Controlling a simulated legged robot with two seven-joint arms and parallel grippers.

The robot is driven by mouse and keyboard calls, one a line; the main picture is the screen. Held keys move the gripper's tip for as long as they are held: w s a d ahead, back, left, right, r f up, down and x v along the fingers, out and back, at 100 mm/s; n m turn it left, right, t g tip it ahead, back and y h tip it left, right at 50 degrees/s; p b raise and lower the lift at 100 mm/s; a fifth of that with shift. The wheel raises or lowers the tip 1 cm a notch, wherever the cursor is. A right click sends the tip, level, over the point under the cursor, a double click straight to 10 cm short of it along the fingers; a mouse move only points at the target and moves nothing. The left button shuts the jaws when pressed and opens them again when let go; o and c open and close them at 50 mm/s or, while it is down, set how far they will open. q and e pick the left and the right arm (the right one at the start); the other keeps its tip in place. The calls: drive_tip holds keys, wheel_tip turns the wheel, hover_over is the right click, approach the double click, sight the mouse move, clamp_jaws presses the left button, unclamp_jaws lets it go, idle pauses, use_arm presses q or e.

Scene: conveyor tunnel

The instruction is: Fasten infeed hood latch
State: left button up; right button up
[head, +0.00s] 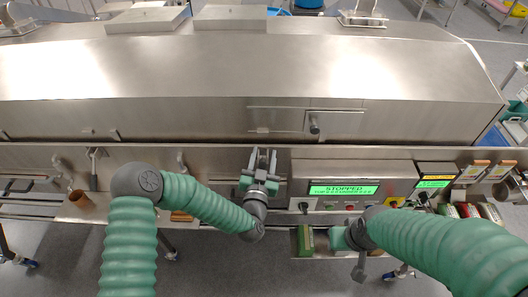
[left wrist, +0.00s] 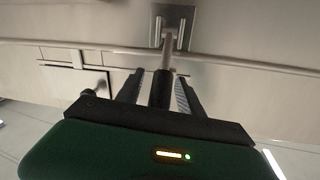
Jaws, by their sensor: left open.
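The steel infeed hood (head: 200,70) runs across the head view, its front lower edge resting along a steel front panel. In the left wrist view, a latch plate (left wrist: 173,25) carries a bracket and a metal lever with a dark grip (left wrist: 162,88). My left gripper (left wrist: 158,85) is open, with one finger on each side of that grip; I cannot tell whether either touches it. In the head view my left gripper (head: 262,158) is at the front panel below the hood edge and hides most of the latch. My right gripper (head: 360,266) hangs low at the right, partly hidden by its wrist.
A hatch with a knob (head: 314,127) is on the hood's front, right of my left gripper. A control panel with a green STOPPED screen (head: 343,190) lies to the right. Another dark-gripped lever (head: 94,172) is at the left. A green box (head: 305,240) sits below the panel.

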use_arm(q)
drive_tip(key=shift+w, duration=0.2)
drive_tip(key=shift+s, duration=0.1)
clamp_jaws()
idle(1.2)
